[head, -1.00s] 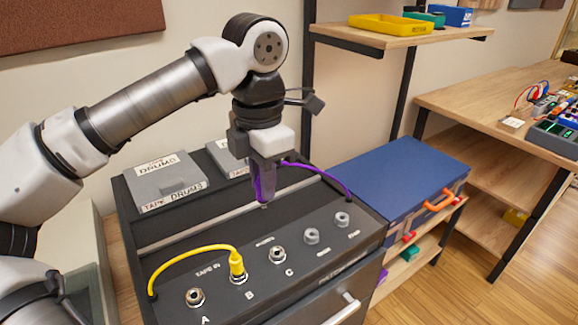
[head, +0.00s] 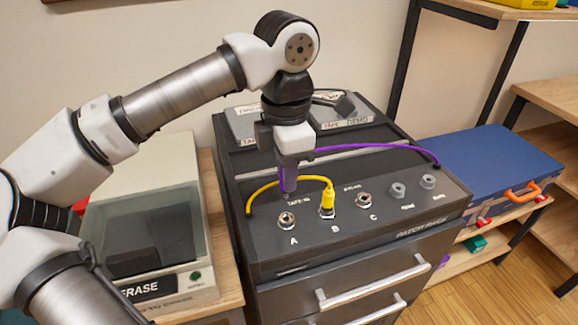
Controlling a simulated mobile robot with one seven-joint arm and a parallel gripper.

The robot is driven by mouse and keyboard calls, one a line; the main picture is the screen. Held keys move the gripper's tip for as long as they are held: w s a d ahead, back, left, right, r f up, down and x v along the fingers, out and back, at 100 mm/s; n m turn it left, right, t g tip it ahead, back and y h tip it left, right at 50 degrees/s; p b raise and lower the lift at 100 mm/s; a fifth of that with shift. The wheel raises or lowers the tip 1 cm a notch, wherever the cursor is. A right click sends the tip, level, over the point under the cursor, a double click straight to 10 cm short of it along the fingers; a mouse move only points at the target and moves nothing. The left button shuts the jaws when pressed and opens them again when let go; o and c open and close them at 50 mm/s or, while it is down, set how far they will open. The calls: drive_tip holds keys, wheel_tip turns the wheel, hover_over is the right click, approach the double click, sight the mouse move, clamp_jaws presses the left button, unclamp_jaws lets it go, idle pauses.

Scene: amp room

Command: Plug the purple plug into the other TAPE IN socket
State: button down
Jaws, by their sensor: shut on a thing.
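My gripper (head: 288,174) is shut on the purple plug (head: 288,184) and holds it upright, tip down, with the tip just above and behind socket A (head: 287,219) in this view. Socket A is empty. A purple cable runs from the plug to the right side of the dark patch panel (head: 400,222). A yellow plug (head: 327,199) stands in socket B, its cable arching left behind socket A. Socket C (head: 364,199) is empty. The TAPE IN label is partly readable behind socket A.
Two grey knobs (head: 398,191) sit right of socket C. Labelled tape boxes (head: 345,128) lie at the back of the cabinet. A machine marked ERASE (head: 165,230) stands on the left, a blue case (head: 490,165) on the right.

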sight(287, 197)
drive_tip(key=shift+f+b, duration=1.7)
drive_tip(key=shift+f, duration=0.9)
drive_tip(key=shift+f+b, duration=1)
drive_tip(key=c, duration=1.2)
unclamp_jaws()
wheel_tip(287, 197, up, 14)
drive_tip(key=shift+f+p, duration=0.1)
drive_tip(key=shift+p, duration=0.3)
